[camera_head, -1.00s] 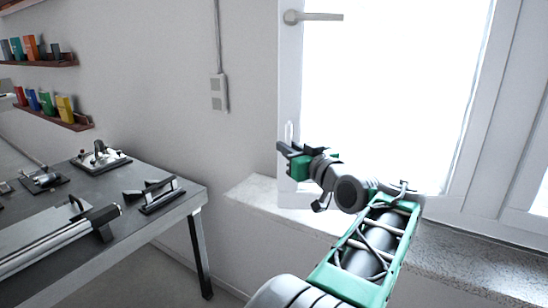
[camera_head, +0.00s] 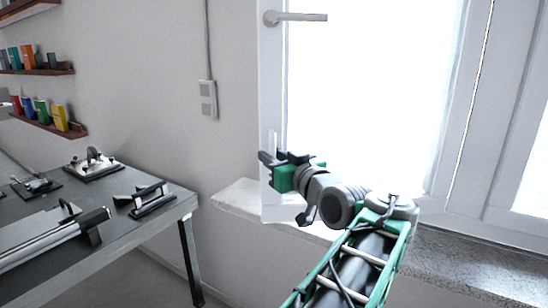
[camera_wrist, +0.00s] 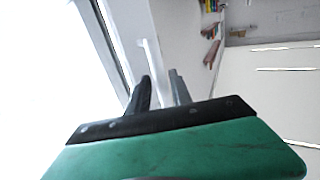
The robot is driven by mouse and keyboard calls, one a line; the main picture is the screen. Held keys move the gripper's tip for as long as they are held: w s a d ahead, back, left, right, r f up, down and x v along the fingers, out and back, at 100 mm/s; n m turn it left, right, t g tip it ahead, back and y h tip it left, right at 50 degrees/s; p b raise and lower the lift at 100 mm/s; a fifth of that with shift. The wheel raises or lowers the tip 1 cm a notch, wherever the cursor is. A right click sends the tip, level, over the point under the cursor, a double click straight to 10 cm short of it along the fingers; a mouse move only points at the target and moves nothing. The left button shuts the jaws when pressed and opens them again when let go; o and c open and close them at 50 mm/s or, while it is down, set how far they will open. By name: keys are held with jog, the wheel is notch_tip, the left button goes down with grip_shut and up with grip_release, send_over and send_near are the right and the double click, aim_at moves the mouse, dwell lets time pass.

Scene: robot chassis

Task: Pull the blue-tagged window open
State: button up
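The window sash (camera_head: 274,90) has a white frame and a bright pane, with a lever handle (camera_head: 295,17) at its upper left. A slim white upright bar (camera_head: 271,140) stands on its left frame and also shows in the wrist view (camera_wrist: 149,58). My gripper (camera_head: 270,160) is at the sash's lower left, with its two fingers either side of this bar. It looks shut on the bar, though the contact itself is hard to see. The sash looks slightly ajar. I see no blue tag.
A stone sill (camera_head: 238,197) runs below the window. A grey workbench (camera_head: 150,222) with tools stands at the left. A wall socket (camera_head: 208,98) and shelves (camera_head: 50,128) with colourful items are on the wall. Another window part (camera_head: 535,180) is at the right.

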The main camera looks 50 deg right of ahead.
jog(key=shift+o, duration=0.9)
jog(key=shift+a, duration=0.1)
jog(key=b+v, duration=0.5)
jog(key=v, duration=0.2)
jog(key=shift+s, duration=0.25)
jog(key=shift+a, duration=0.1)
